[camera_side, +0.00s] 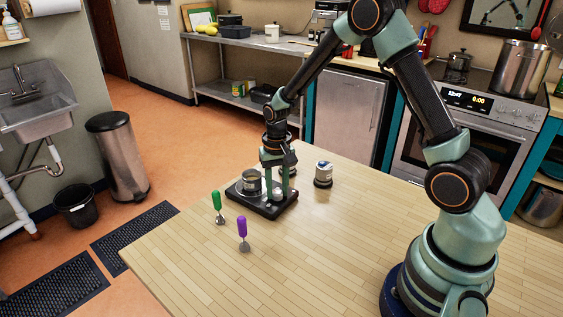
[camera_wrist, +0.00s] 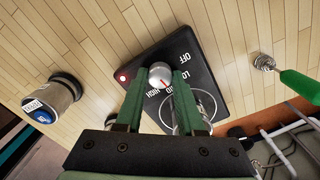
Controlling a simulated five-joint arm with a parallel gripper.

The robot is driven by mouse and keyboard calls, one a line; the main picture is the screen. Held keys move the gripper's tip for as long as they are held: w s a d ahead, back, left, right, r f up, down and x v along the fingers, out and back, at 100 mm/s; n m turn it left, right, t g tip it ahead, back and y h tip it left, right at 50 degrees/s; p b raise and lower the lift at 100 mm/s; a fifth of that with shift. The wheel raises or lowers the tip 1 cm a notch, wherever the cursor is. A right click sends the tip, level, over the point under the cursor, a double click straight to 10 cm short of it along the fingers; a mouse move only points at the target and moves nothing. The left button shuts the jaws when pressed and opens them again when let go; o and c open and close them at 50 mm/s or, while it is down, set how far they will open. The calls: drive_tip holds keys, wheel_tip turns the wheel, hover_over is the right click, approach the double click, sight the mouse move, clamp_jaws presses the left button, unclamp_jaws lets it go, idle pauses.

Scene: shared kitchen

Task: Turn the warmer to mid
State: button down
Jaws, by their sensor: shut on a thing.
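The warmer (camera_side: 262,208) is a flat dark plate on the wooden table in the side view. In the wrist view its panel (camera_wrist: 200,84) carries the labels OFF, LO, HIGH and one partly hidden between LO and HIGH. A red light (camera_wrist: 123,76) glows at its corner. My gripper (camera_side: 279,188) points down over the warmer. In the wrist view its green fingers (camera_wrist: 159,75) are shut on the silver knob (camera_wrist: 159,70). A red mark on the knob seems to point towards the partly hidden label. A glass vessel (camera_side: 251,184) stands on the warmer beside the knob.
A jar (camera_side: 323,175) stands right of the warmer, and another, partly hidden, stands behind my gripper. A green-handled tool (camera_side: 217,202) and a purple-handled tool (camera_side: 242,229) stand in front. The table's middle and front (camera_side: 310,260) are clear.

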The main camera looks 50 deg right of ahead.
sight(277, 192)
drive_tip(key=shift+m, duration=0.9)
drive_tip(key=c, duration=0.5)
unclamp_jaws()
wheel_tip(277, 192, up, 12)
drive_tip(key=shift+r, duration=0.1)
